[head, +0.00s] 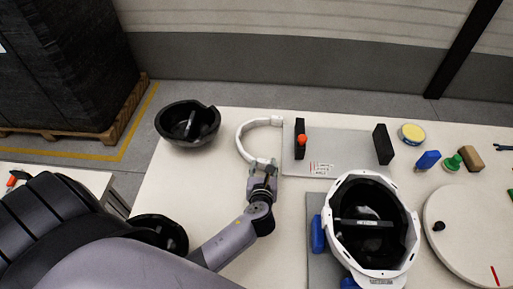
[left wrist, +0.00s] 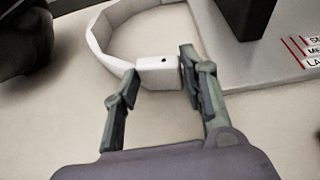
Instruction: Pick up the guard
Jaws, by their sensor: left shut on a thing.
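The guard (head: 241,139) is a white curved band with a block at each end, at the left of the grey plate in the head view. My left gripper (head: 263,164) is shut on its near end block. In the left wrist view, the fingers (left wrist: 159,72) stand on both sides of the white block of the guard (left wrist: 110,25), which has a small dark hole. The band curves away to the left and back. I cannot tell whether the guard rests on the table or is slightly raised. My right gripper is not in view.
A black shell (head: 190,127) stands left of the guard, and another black shell (head: 160,234) is partly behind my arm. The grey plate (head: 345,150) with dark uprights lies close on the right. A white helmet shell (head: 408,226) sits in front, beside a round turntable (head: 470,215).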

